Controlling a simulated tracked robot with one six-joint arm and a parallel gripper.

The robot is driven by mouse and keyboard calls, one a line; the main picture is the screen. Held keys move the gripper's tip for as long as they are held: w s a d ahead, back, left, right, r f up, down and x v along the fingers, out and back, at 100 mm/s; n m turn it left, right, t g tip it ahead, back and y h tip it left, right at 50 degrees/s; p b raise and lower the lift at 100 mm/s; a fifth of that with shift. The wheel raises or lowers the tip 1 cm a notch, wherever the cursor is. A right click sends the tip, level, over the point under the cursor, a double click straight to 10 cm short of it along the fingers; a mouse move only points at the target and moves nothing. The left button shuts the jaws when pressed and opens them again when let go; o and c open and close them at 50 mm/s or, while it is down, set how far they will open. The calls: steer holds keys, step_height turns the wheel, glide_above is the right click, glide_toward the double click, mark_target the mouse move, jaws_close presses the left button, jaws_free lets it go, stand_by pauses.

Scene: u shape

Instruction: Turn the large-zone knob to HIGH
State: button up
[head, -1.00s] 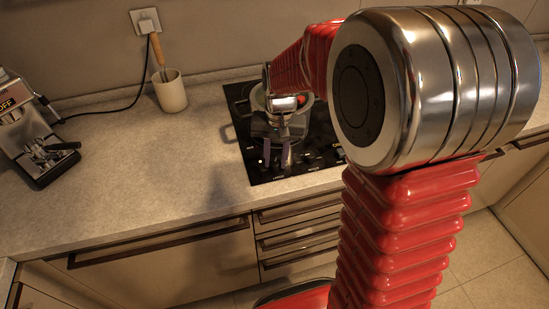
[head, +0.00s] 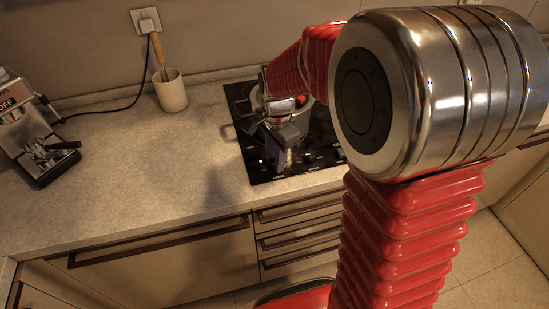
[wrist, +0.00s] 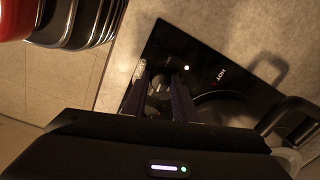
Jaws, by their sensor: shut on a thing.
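The black cooktop (head: 322,135) is set in the counter, with a row of dark knobs along its front edge. My gripper (head: 280,164) points down over that front edge, left of the other visible knobs (head: 310,158). In the wrist view, its two fingers (wrist: 159,92) stand on either side of a dark knob (wrist: 158,84) and are shut on it. The fingers hide much of this knob, and its pointer and label cannot be read. A small light (wrist: 187,68) glows on the cooktop, near the word HOT.
A pot (head: 257,98) stands on the cooktop behind my gripper; its handle (wrist: 297,107) shows in the wrist view. A crock with a utensil (head: 170,92) and a coffee machine (head: 30,130) stand on the left. The counter (head: 140,170) between is clear.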

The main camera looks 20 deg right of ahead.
steer(key=shift+a+m, duration=0.1)
steer(key=shift+m, duration=0.5)
steer(key=o, duration=1)
steer(key=shift+o, duration=0.2)
steer(key=shift+r, duration=0.15)
step_height(320, 180, up, 14)
steer(key=shift+s+f, duration=0.25)
steer(key=shift+s, duration=0.1)
